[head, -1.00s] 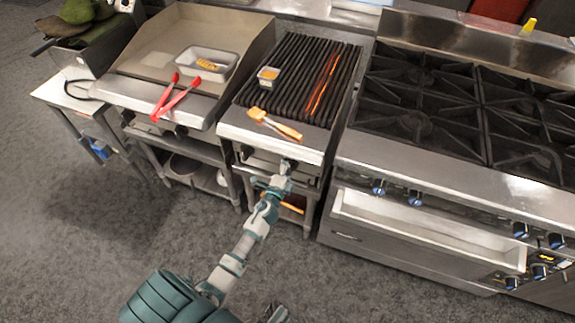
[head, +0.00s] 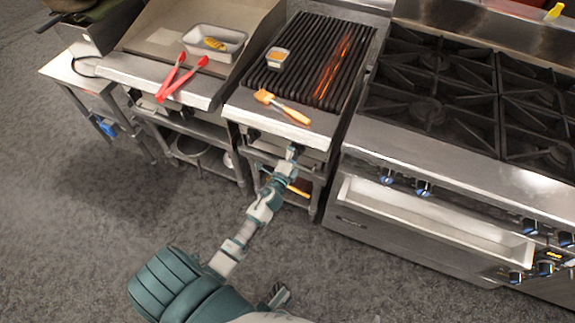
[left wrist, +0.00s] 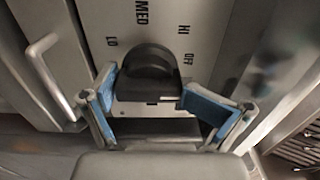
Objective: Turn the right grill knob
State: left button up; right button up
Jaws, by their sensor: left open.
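The grill (head: 268,112) stands in the middle of the head view, with its right knob low on the front panel, mostly hidden by my left gripper (head: 292,154). In the left wrist view the black knob (left wrist: 148,72) sits on a metal panel marked LO, MED, HI and OFF. My left gripper (left wrist: 147,90) is open, with one blue-padded finger on each side of the knob. The right pad is very close to the knob's lower right edge; I cannot tell whether it touches. A dark grey part of mine low in the head view may be my right gripper.
The left grill knob (head: 253,134) is beside my gripper. Red tongs (head: 172,80) lie on the griddle at left; a stove (head: 432,175) stands at right. A metal handle (left wrist: 52,75) is left of the knob.

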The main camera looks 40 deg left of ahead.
pick_arm(q)
jog(key=v, duration=1.1)
jog(key=shift+s+d, duration=0.25)
jog(key=shift+d, duration=0.05)
pick_arm(e)
jog(key=shift+s+d, duration=0.1)
pick_arm(q)
jog(key=shift+a, duration=0.35)
pick_arm(e)
jog(key=shift+a, duration=0.3)
pick_arm(q)
jog(key=shift+f, duration=0.1)
